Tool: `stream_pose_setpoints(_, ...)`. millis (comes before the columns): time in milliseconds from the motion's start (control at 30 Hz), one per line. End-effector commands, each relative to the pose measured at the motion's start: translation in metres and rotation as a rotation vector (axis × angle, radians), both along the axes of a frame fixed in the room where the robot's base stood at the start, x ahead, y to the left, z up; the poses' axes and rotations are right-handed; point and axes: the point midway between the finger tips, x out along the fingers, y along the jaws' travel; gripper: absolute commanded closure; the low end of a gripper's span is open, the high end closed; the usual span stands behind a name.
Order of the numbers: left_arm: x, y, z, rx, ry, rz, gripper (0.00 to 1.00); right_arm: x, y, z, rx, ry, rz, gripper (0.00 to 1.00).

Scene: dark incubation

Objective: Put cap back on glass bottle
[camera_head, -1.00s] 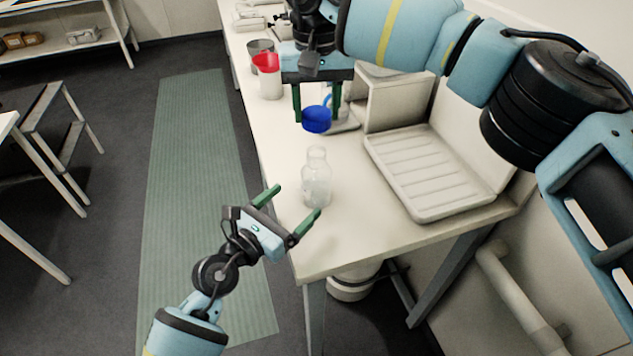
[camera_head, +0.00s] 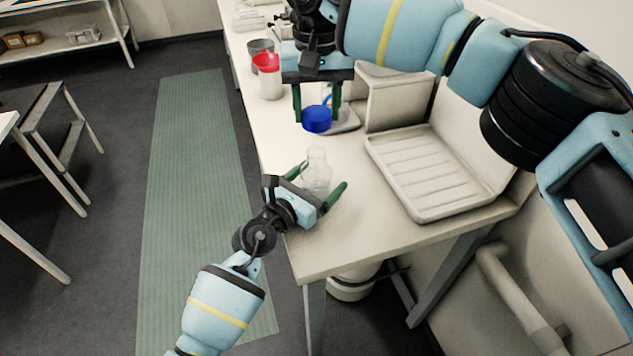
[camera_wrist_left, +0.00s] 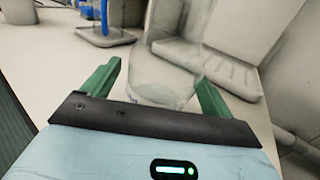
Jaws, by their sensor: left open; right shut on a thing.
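The clear glass bottle (camera_head: 317,168) stands upright and uncapped on the white table. In the left wrist view its lower part (camera_wrist_left: 166,72) shows between the fingers. My left gripper (camera_head: 322,176) is open, with its green fingers on either side of the bottle; it also shows in the left wrist view (camera_wrist_left: 157,85). I cannot tell whether a finger touches the glass. The blue cap (camera_head: 317,119) is held above the table, beyond and above the bottle. My right gripper (camera_head: 317,104) points down and is shut on the cap.
A white ribbed tray (camera_head: 432,213) lies to the right of the bottle. A red-topped white container (camera_head: 269,84) and a grey cup (camera_head: 261,46) stand farther back at the left edge. The table (camera_head: 335,242) is clear in front of the bottle.

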Motion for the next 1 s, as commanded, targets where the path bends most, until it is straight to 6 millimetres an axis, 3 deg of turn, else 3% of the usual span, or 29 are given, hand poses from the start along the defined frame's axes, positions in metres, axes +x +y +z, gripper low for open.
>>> stream_pose_setpoints(67, 0.0, 0.0, 0.0, 0.0, 0.0, 0.0, 0.21, 0.0, 0.0, 0.0, 0.0, 0.0, 0.0, 0.74)
stream_pose_setpoints(533, 0.0, 0.0, 0.0, 0.0, 0.0, 0.0, 0.81, 0.0, 0.0, 0.0, 0.0, 0.0, 0.0, 0.74)
stream_pose_setpoints(667, 0.0, 0.0, 0.0, 0.0, 0.0, 0.0, 0.81, 0.0, 0.0, -0.004, 0.0, 0.001, 0.0, 0.74)
stream_pose_setpoints(1000, 0.0, 0.0, 0.0, -0.001, 0.001, 0.0, 0.81, -0.001, 0.0, -0.044, -0.001, 0.002, 0.0, 0.74)
